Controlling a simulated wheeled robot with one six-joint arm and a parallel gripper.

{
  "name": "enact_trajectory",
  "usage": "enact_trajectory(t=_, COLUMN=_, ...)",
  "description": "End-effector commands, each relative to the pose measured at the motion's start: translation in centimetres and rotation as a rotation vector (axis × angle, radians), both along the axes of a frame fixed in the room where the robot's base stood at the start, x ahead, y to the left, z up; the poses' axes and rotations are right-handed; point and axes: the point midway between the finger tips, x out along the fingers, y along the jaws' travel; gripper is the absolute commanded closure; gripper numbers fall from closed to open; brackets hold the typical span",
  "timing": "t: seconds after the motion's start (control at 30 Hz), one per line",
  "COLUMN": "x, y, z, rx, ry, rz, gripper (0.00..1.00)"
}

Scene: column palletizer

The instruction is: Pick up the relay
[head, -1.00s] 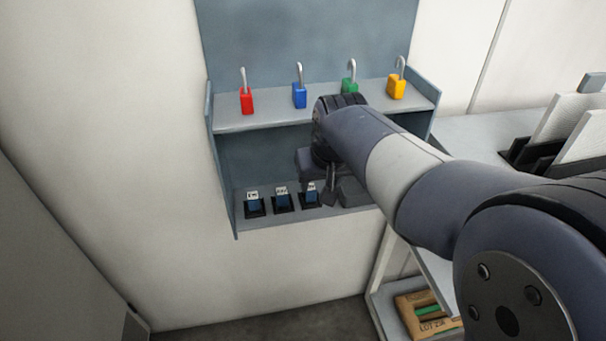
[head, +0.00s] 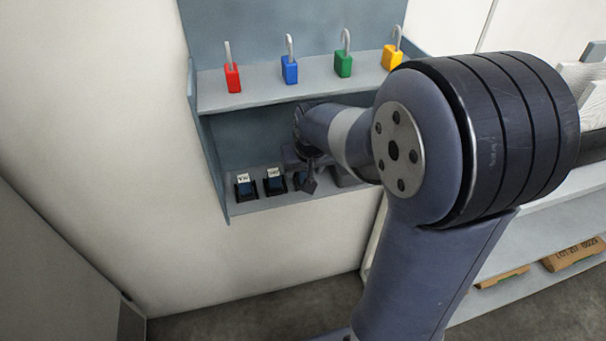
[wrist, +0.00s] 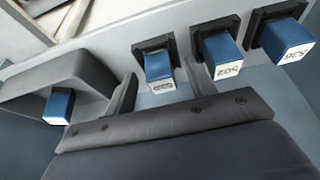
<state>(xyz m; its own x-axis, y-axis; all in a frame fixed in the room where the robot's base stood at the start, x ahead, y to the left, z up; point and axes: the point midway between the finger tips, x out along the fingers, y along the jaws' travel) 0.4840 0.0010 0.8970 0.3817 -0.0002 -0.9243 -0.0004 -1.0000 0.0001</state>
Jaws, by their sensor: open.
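Three blue relays with white labels sit in black sockets on the lower shelf. In the wrist view these are relay 526 (wrist: 286,40), relay 502 (wrist: 221,55) and a relay with an unreadable label (wrist: 159,68). In the head view the left relay (head: 245,186) and middle relay (head: 274,182) are clear; the third is mostly hidden by my gripper (head: 309,178). In the wrist view my gripper (wrist: 164,82) is open and empty, one finger either side of the unreadable relay, apart from it. Another blue relay (wrist: 58,106) stands in a grey tray (wrist: 82,66).
Red (head: 233,78), blue (head: 290,69), green (head: 343,64) and yellow (head: 392,57) padlocks stand on the upper shelf (head: 262,92) above my gripper. The cabinet's left side wall (head: 208,150) bounds the lower shelf. Brown packages (head: 575,255) lie at lower right.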

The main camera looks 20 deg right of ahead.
Motion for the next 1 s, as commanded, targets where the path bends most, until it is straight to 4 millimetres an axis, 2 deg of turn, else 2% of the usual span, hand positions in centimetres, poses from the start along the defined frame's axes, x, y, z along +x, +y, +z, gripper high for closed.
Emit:
enact_trajectory(t=0.27, x=0.14, y=0.02, z=-0.30, rx=0.000, ry=-0.001, rz=0.001, gripper=0.47)
enact_trajectory(t=0.87, x=0.14, y=0.02, z=-0.27, rx=0.000, ry=-0.001, rz=0.001, gripper=0.96)
enact_trajectory(t=1.0, x=0.15, y=0.02, z=-0.25, rx=0.000, ry=-0.002, rz=0.000, gripper=0.96)
